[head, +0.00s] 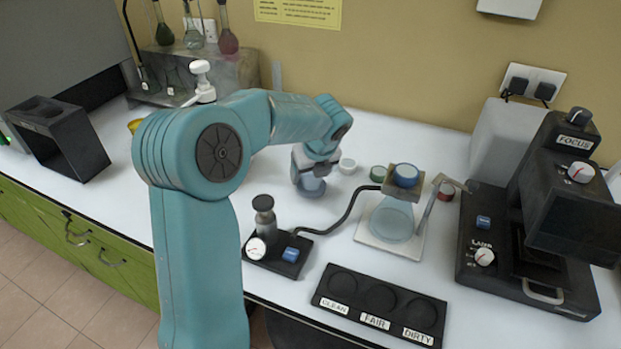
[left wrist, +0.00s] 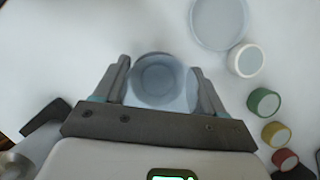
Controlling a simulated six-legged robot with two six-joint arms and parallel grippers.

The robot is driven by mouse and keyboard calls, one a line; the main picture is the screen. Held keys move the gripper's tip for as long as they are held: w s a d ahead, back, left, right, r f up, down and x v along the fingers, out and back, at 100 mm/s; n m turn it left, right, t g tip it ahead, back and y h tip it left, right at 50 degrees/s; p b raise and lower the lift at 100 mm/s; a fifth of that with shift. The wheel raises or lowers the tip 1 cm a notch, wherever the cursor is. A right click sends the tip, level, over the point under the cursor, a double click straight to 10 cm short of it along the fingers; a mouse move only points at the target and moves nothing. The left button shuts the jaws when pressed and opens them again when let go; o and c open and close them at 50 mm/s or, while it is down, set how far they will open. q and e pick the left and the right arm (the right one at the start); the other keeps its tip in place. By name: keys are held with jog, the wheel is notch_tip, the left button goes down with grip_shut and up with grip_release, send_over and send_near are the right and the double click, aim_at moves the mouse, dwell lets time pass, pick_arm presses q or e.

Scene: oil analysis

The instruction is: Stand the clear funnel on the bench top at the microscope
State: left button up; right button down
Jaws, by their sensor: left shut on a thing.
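The clear funnel (head: 312,187) is between the fingers of my left gripper (head: 313,172), near the middle of the bench top (head: 395,140). In the left wrist view the funnel (left wrist: 160,82) shows as a round, see-through rim between the two fingers (left wrist: 160,95), and the gripper is shut on it. I cannot tell whether the funnel touches the bench. The black microscope (head: 555,215), with its FOCUS and LAMP knobs, stands at the right, well apart from the funnel. My right gripper is not in view.
A flask (head: 392,219) under a blue-capped holder stands between funnel and microscope, with a hose to a small pump (head: 265,222). White (head: 347,165), green (head: 378,173) and red (head: 446,191) caps lie nearby. A black CLEAN/FAIR/DIRTY tray (head: 360,290) lies in front.

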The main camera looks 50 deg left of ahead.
pick_arm(q)
jog(key=shift+w+f, duration=0.1)
jog(key=shift+f, duration=0.8)
jog(key=shift+r, duration=0.1)
jog(key=o, duration=1)
jog(key=shift+f, duration=0.2)
jog(key=shift+o, duration=0.2)
jog(key=shift+r, duration=0.3)
jog(key=p+v, duration=0.1)
jog(key=v, duration=1)
jog(key=shift+d+r, duration=0.2)
jog(key=shift+r, duration=0.15)
